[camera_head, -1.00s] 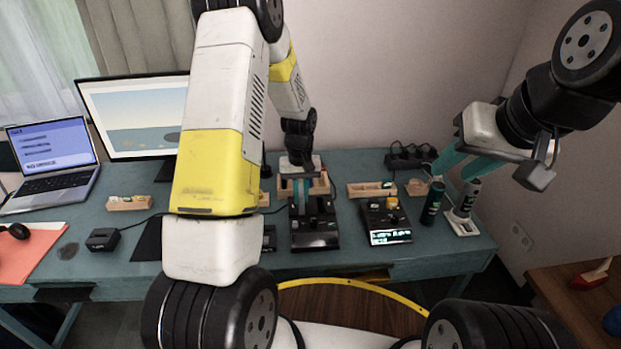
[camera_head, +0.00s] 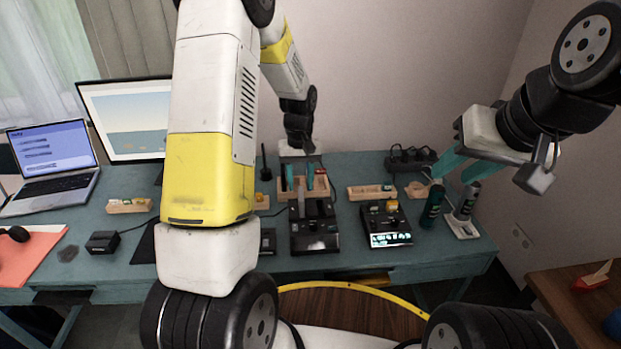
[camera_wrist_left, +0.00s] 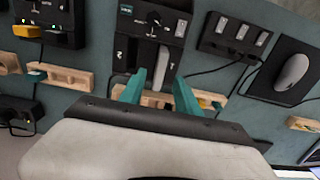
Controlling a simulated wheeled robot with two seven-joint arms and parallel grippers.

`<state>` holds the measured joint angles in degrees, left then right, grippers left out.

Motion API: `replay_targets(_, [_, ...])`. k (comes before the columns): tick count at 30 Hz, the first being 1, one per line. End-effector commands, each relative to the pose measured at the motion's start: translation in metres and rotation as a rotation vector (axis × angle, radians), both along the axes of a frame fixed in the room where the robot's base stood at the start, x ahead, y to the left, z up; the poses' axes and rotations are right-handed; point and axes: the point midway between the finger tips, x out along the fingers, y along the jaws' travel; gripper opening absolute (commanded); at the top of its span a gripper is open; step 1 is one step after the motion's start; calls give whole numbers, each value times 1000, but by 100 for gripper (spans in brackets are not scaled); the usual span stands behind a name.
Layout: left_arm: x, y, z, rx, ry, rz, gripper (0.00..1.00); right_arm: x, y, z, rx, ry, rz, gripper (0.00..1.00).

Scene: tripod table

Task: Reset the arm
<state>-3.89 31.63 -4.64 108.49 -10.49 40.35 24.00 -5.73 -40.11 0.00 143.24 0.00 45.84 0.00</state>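My left gripper (camera_head: 300,180) is over the back middle of the desk, behind a black device (camera_head: 315,236) with an upright grey lever (camera_head: 301,204). Its teal fingers are apart with nothing held. In the left wrist view the open fingers (camera_wrist_left: 158,78) show with the grey lever (camera_wrist_left: 161,66) in line between them; contact cannot be seen.
A lit-screen device (camera_head: 386,226), wooden trays (camera_head: 371,193), a power strip (camera_head: 410,159), a monitor (camera_head: 122,112) and a laptop (camera_head: 52,160) share the desk. Cables lie between them.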

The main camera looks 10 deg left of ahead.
Motion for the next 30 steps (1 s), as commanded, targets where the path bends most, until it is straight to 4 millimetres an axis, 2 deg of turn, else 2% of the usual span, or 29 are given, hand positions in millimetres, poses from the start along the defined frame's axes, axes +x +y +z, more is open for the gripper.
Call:
replay_targets(3, [0, 0, 11, -1, -1, 0, 39, 0, 0, 0, 0, 0, 0, 36])
replay_targets(14, [-1, 0, 14, 0, 1, 0, 39, 0, 0, 0, 0, 0, 0, 36])
replay_targets(17, [-2, 0, 23, -5, -11, -4, 39, 0, 0, 0, 0, 0, 0, 36])
replay_targets(20, [-10, -1, 49, -19, -46, -18, 39, 0, 0, 0, 0, 0, 0, 36])
replay_targets(23, [-27, -3, 90, -39, -103, -45, 39, 0, 0, 0, 0, 0, 0, 36])
replay_targets(27, [-63, -5, 147, -68, -195, -96, 39, 0, 0, 0, 0, 0, 0, 36])
replay_targets(30, [-94, -8, 179, -84, -259, -134, 39, 0, 0, 0, 0, 0, 0, 36])
